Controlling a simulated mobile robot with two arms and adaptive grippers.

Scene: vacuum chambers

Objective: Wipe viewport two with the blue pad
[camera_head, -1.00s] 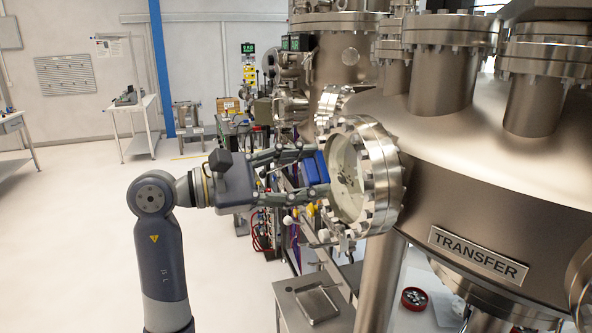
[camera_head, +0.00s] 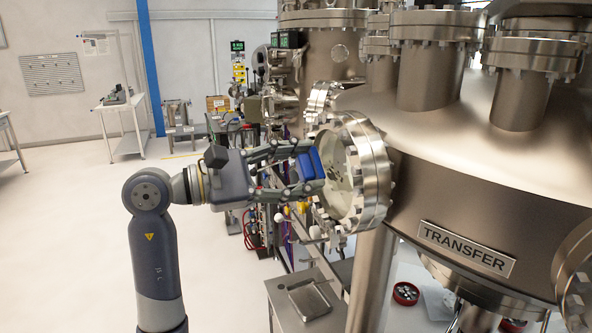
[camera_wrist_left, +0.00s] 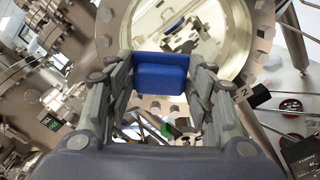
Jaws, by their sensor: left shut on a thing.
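The blue pad (camera_head: 308,166) is held between the fingers of my left gripper (camera_head: 300,169), which is shut on it. The pad is at the near face of a round bolted viewport (camera_head: 338,172) on the transfer chamber. In the left wrist view the blue pad (camera_wrist_left: 161,72) overlaps the lower left part of the viewport glass (camera_wrist_left: 215,40). I cannot tell whether the pad touches the glass. My right gripper is not in view.
The large metal chamber with a "TRANSFER" plate (camera_head: 466,249) fills the right side. A small metal table with a tray (camera_head: 308,301) stands below the viewport. A red-rimmed dish (camera_head: 405,293) lies low behind it. Open floor is at the left.

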